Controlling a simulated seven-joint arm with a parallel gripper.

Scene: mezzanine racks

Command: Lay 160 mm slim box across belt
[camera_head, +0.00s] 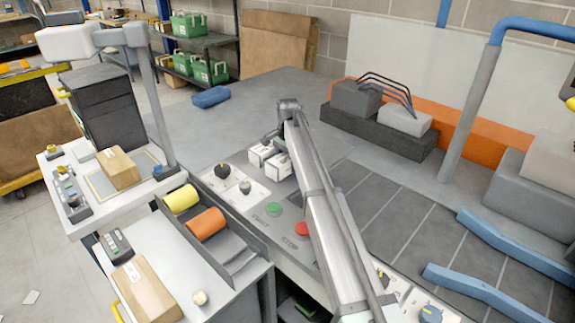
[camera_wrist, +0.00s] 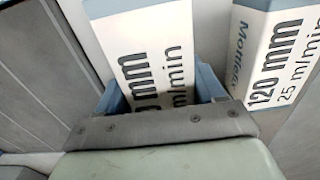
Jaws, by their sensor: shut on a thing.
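My gripper (camera_wrist: 163,88) has blue fingers on both sides of a white box (camera_wrist: 145,35) with a blue edge, and is shut on it. The box's print reads "0 mm" and "m/min"; its first digits are hidden by my gripper. Another white box (camera_wrist: 272,50), marked "120 mm, 25 m/min", stands just to its right. In the head view small white boxes (camera_head: 262,152) stand on the console beside my arm; my fingers are hidden there. The dark slatted belt (camera_head: 400,215) lies to the right of my arm.
Blue guide rails (camera_head: 515,245) lie over the belt's right part. A grey post (camera_head: 465,120) and dark machine blocks (camera_head: 380,130) stand behind. Console knobs, a green button (camera_head: 273,209) and a red button (camera_head: 302,229) lie near my arm. The grey top behind is mostly clear.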

